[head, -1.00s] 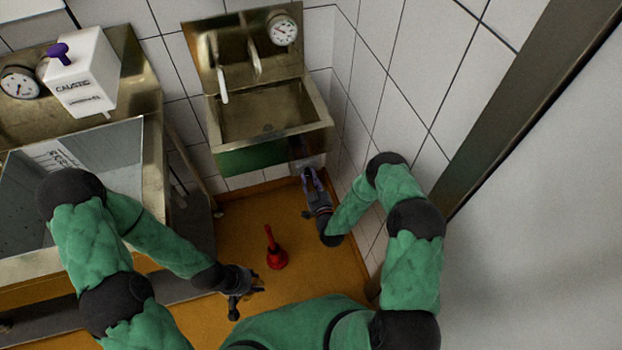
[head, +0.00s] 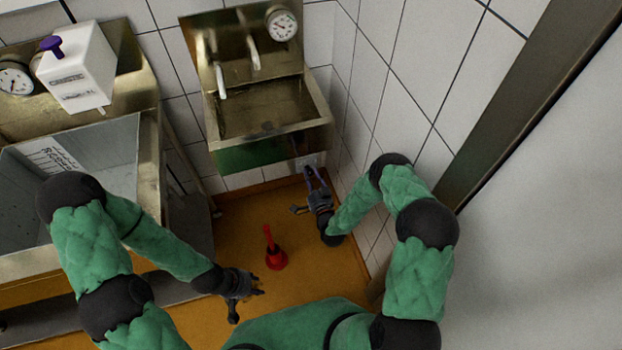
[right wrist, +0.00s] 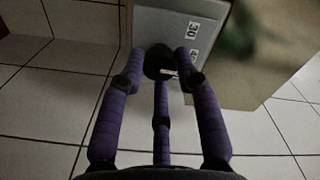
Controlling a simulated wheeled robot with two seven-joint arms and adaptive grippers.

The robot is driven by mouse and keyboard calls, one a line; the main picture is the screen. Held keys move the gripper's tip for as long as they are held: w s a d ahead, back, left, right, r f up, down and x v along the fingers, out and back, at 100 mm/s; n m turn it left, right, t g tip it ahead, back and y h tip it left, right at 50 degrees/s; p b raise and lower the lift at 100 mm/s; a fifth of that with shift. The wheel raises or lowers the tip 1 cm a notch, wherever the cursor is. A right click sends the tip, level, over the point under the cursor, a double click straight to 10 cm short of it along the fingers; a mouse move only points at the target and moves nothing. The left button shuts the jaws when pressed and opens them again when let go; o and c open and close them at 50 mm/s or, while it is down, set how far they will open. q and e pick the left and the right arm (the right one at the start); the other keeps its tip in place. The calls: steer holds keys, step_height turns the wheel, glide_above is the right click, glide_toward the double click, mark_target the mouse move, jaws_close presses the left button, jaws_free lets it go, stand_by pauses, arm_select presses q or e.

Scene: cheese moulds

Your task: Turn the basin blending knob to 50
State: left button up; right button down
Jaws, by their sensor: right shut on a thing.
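The basin (head: 268,128) is a steel sink on the tiled wall with a green front. A grey panel (head: 309,161) sits under its right end. In the right wrist view this panel (right wrist: 160,25) carries a dark round knob (right wrist: 158,60), with the number label 30 and another label partly visible beside it. My right gripper (right wrist: 166,68) has purple fingers shut around the knob; it also shows below the basin in the head view (head: 313,178). The knob's pointer is not clear. My left gripper (head: 257,286) is empty and open, low over the floor.
A red plunger-like object (head: 276,260) stands on the orange floor between my grippers. A white box with a purple knob (head: 75,70) and a gauge (head: 15,80) stand above a steel trough at left. Another gauge (head: 282,25) is above the basin. Tiled wall is close at right.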

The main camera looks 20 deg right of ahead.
steer(key=m, duration=0.3)
steer(key=m+b, duration=0.1)
steer(key=shift+w+d+r+m, duration=0.25)
steer(key=shift+w+r+m, duration=0.05)
steer(key=shift+d+m+b, duration=0.1)
steer(key=shift+m+b, duration=0.45)
steer(key=shift+m, duration=1.35)
steer(key=c, duration=0.9)
jaws_free()
steer(key=shift+d, duration=0.1)
steer(key=shift+s+f, duration=0.1)
steer(key=shift+f, duration=0.05)
steer(key=shift+a, duration=0.2)
steer(key=shift+r, duration=4.95)
